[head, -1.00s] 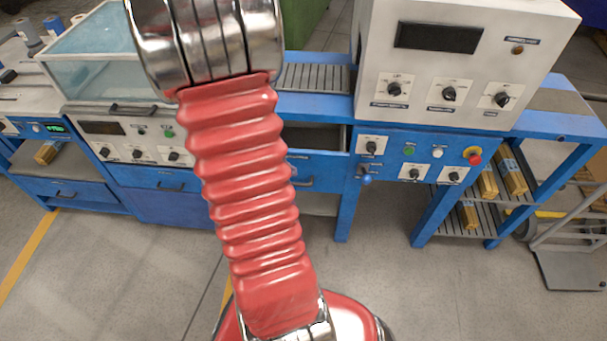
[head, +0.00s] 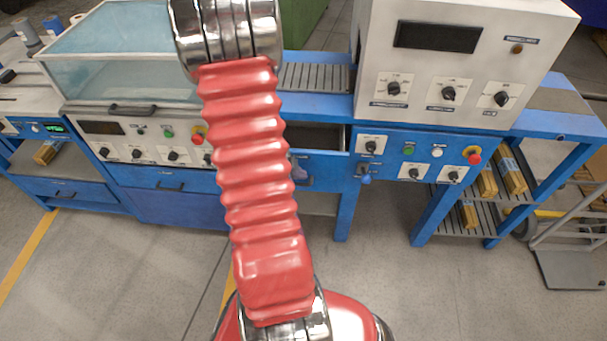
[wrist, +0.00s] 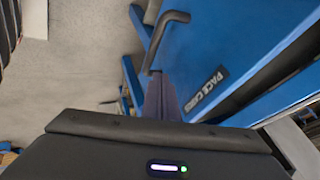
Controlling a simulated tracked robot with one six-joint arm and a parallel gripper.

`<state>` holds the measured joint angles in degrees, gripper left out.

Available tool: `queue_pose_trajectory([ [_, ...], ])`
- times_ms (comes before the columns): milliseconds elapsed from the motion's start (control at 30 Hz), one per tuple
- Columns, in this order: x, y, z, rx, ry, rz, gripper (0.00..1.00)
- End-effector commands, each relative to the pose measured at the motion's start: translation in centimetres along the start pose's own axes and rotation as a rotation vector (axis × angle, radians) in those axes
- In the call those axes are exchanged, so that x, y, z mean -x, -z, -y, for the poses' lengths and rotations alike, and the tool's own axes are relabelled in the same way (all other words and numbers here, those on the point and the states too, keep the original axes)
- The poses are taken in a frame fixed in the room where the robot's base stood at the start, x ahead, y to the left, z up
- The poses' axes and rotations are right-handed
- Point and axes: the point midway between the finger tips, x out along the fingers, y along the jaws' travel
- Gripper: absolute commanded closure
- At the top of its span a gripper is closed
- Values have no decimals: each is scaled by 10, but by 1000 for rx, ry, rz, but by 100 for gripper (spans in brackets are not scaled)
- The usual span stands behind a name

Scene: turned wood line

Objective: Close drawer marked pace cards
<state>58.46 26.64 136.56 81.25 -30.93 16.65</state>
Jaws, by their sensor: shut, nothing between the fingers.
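The drawer marked pace cards (head: 330,169) is blue and stands open below the conveyor in the head view, its dark inside showing above the front. In the wrist view its blue front (wrist: 225,45) fills the upper right, with a "PACE CARDS" label (wrist: 206,90) and a dark bar handle (wrist: 165,35). My gripper (wrist: 162,88) is shut and empty, its purple-grey fingers close to the drawer front by the handle's end. I cannot tell whether they touch. In the head view my red arm hides part of the drawer, and most of the gripper is hidden.
A closed blue drawer (head: 160,179) is to the left. A grey control cabinet (head: 465,55) stands right of the drawer, with a blue knobbed panel (head: 425,157) beneath. A hand cart (head: 570,265) stands at far right. The floor in front is clear.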

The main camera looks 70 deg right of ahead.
Motion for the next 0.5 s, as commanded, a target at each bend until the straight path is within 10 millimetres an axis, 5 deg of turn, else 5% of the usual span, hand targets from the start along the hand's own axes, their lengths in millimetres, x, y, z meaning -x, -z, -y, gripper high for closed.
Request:
queue_pose_trajectory([
  [500, -26, 0, 0, 1, 0, 0, 100],
])
